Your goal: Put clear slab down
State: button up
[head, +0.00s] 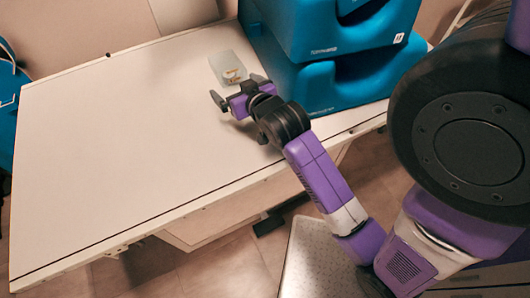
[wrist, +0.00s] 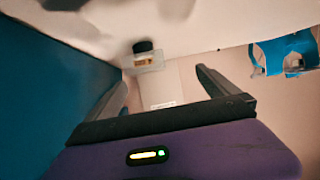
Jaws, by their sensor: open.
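The clear slab (head: 225,62) is a small translucent block with an orange and white patch. It lies on the white tabletop near the back edge, beside the turquoise case. My gripper (head: 239,90) is open, just in front of the slab in the head view, with its fingers spread and nothing visibly held. In the wrist view, my gripper (wrist: 163,84) also shows its two dark fingers wide apart. A small pale block with a brownish patch (wrist: 149,63) shows beyond them, perhaps the slab; the view is blurred. Whether a finger touches the slab cannot be told.
Turquoise stacked cases (head: 325,88) stand close on the right of my gripper; their side fills the left of the wrist view (wrist: 45,100). The white table (head: 110,160) is bare to the left and front. A blue object (head: 8,105) stands past its left end.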

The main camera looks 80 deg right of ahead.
jog(key=a+f, duration=0.1)
jog(key=a, duration=0.2)
jog(key=a+n+t+y, duration=0.1)
jog(key=a, duration=0.2)
jog(key=a+f+n+t, duration=0.1)
jog(key=a, duration=0.2)
jog(key=shift+s+f+y, duration=0.3)
jog(key=shift+s+y, duration=0.1)
jog(key=s+a+n+y, duration=0.1)
jog(key=a, duration=0.2)
jog(key=s+a+n+t+y, duration=0.1)
jog(key=s+a, duration=0.1)
jog(key=a, duration=0.2)
jog(key=s+a+n+t+y, duration=0.1)
jog(key=a, duration=0.3)
jog(key=shift+s+a+f, duration=0.2)
jog(key=shift+f, duration=0.1)
jog(key=s+a+r+n+t+y, duration=0.1)
jog(key=s+a+r+n+y, duration=0.3)
jog(key=s+a, duration=0.6)
jog(key=shift+s+a+r+y, duration=0.2)
jog(key=shift+s+r+y, duration=0.15)
jog(key=shift+r+y, duration=0.15)
jog(key=shift+f, duration=0.1)
